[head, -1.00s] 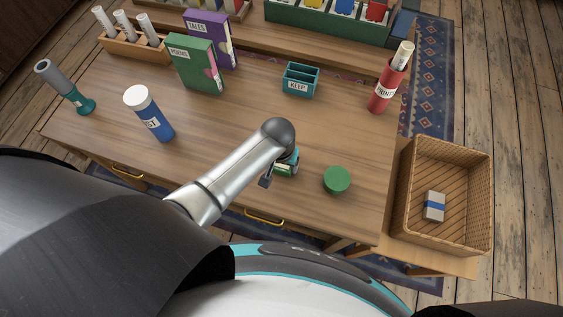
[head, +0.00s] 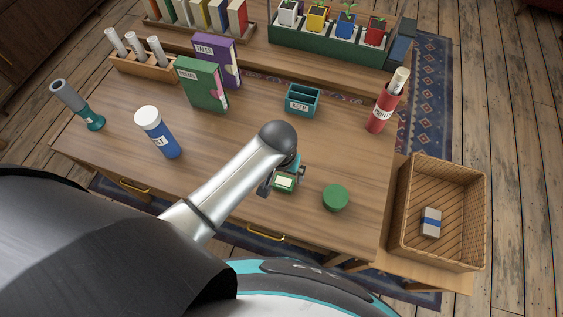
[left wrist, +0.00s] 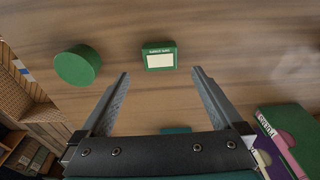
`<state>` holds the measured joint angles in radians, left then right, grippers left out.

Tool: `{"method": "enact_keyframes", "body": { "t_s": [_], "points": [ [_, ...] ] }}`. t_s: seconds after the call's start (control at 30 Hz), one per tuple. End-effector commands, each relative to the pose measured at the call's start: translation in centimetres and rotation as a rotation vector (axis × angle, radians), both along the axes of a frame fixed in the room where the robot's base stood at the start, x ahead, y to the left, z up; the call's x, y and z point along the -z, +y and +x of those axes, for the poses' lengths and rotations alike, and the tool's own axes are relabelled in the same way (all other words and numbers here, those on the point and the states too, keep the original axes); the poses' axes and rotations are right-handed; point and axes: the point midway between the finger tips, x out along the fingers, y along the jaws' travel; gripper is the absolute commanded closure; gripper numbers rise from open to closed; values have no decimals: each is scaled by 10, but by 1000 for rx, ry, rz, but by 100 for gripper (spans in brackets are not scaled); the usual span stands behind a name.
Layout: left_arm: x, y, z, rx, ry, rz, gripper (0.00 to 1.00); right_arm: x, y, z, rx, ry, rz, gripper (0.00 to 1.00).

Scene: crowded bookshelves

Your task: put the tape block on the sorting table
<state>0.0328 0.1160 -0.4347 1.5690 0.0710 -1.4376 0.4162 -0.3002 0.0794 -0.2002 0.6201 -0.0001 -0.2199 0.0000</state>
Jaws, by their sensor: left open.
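A grey block with a blue band (head: 431,222), which could be the tape block, lies in the wicker basket at the right. A small green block with a pale label (head: 284,183) is on the wooden table; its lettering is too small to read. My left gripper (head: 284,179) is open and empty above the green block, partly hiding it. In the left wrist view the green block (left wrist: 160,57) lies just beyond and between the open fingertips (left wrist: 160,74), not clasped. My right gripper is not in view.
A round green lid-like piece (head: 335,197) is right of my gripper. The wicker basket (head: 398,222) stands beyond the table's right edge. A blue bottle (head: 160,135), books (head: 203,84), a teal KEEP box (head: 302,101) and a red tube (head: 382,112) stand around the table (head: 230,140).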

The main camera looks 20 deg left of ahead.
Motion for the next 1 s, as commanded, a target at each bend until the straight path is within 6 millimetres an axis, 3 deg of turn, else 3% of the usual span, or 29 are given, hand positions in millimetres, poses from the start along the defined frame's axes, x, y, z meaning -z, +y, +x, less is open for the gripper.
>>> {"method": "enact_keyframes", "body": {
  "t_s": [0.1,0.3,1.0],
  "points": [
    [-22,0,-3,0,0,1,0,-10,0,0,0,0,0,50],
    [-37,1,-5,0,1,1,0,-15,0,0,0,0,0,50],
    [-38,0,-5,0,2,1,0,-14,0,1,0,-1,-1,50]
  ]
}}
